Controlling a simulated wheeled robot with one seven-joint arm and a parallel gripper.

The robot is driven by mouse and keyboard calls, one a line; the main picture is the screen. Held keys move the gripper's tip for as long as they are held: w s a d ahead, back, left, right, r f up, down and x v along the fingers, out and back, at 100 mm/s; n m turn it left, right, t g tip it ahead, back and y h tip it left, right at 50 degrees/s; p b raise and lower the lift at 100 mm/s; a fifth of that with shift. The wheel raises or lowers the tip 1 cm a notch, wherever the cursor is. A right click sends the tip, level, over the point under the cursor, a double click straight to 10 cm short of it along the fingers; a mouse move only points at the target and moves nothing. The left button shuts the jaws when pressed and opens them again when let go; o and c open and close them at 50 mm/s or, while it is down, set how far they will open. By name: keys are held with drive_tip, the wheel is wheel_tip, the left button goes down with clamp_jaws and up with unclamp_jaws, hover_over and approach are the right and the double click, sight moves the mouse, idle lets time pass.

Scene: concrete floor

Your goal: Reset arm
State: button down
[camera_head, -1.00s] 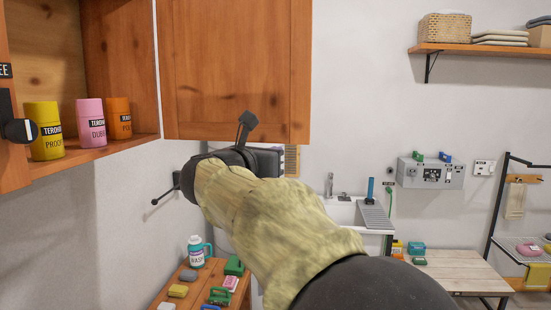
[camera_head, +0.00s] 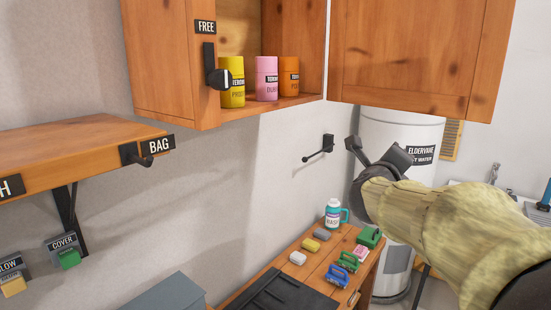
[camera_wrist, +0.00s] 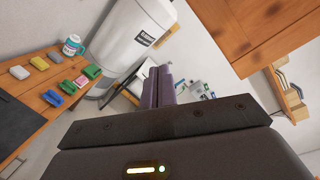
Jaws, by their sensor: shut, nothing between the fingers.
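My gripper (camera_wrist: 157,80) shows in the wrist view with its two fingers together and nothing between them. In the head view my arm reaches in from the lower right, in a tan sleeve, and the gripper end lies in front of the white water heater (camera_head: 375,135). Two dark parts stick up at that end. The gripper is below the open cabinet door (camera_head: 420,55) and touches nothing that I can see.
The wooden cabinet (camera_head: 170,60) holds yellow (camera_head: 233,95), pink (camera_head: 266,80) and orange (camera_head: 289,75) canisters. A wooden shelf (camera_head: 70,150) is at left. A low table (camera_head: 320,268) carries a bottle (camera_head: 333,213) and several small blocks. A black wall hook (camera_head: 320,152) sticks out.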

drive_tip(key=s+a+f+n+g+y, duration=0.2)
drive_tip(key=a+f+n+y, duration=0.2)
drive_tip(key=f+n, duration=0.5)
drive_tip(key=s+a+f+n+g+y, duration=0.2)
drive_tip(key=a+f+n+y, duration=0.25)
drive_tip(key=f+n, duration=0.45)
drive_tip(key=s+a+f+n+g, duration=0.2)
drive_tip(key=s+f+n+g, duration=0.6)
drive_tip(key=s+f+n, duration=0.4)
drive_tip(key=s+f, duration=0.5)
drive_tip(key=s, duration=0.1)
drive_tip(key=shift+f+g, duration=0.2)
drive_tip(key=shift+g, duration=0.1)
